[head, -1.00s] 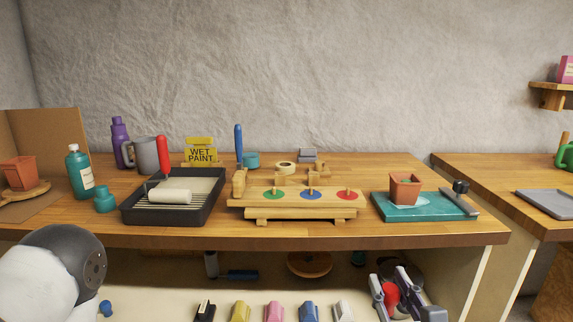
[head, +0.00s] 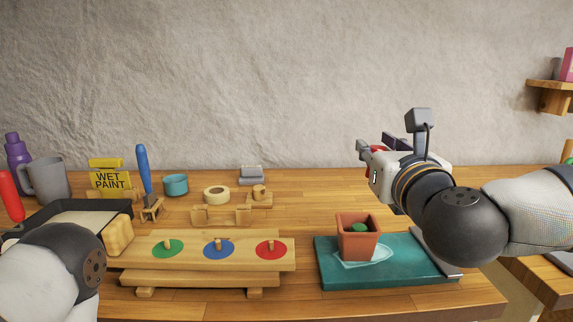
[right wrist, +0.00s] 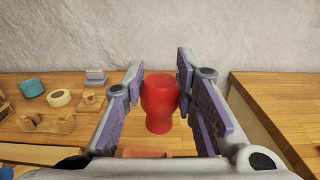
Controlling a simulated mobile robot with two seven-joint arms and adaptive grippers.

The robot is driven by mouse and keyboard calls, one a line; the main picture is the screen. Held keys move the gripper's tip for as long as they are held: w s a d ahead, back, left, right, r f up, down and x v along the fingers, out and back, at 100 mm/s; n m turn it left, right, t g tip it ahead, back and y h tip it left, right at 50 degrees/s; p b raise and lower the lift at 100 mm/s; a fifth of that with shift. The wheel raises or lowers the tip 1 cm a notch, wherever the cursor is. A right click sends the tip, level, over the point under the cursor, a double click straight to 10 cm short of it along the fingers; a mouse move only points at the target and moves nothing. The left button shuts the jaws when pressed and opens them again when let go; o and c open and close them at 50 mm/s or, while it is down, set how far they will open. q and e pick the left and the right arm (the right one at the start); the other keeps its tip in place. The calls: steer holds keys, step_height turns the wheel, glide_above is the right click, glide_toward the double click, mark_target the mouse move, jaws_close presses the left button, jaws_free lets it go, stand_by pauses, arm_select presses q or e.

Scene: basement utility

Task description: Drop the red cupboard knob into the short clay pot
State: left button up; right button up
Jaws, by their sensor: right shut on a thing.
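My right gripper (head: 385,146) is shut on the red cupboard knob (right wrist: 160,100), which sits between its purple-padded fingers in the right wrist view. In the head view only a bit of red shows at the gripper. A square clay pot (head: 358,243) stands upright on a teal board, with a green thing (head: 359,227) inside it. The gripper is above and beyond the pot, slightly right of it in the head view. The pot's rim also shows low in the right wrist view (right wrist: 145,152). My left gripper is out of view; only part of its arm shows.
The teal board (head: 330,274) lies at the bench's right. A wooden stand (head: 195,251) with green, blue and red discs is left of it. Tape (head: 216,195), a teal cup (head: 176,184) and a wet-paint sign (head: 110,177) stand behind. A gap separates the benches at right.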

mark_target(377, 147)
steer(key=f, duration=0.5)
steer(key=shift+s+a+f, duration=0.1)
steer(key=shift+s+f, duration=0.1)
steer(key=shift+f, duration=0.15)
steer(key=o, duration=1)
steer(key=shift+o, duration=0.2)
step_height(377, 147, up, 10)
steer(key=shift+r, duration=0.1)
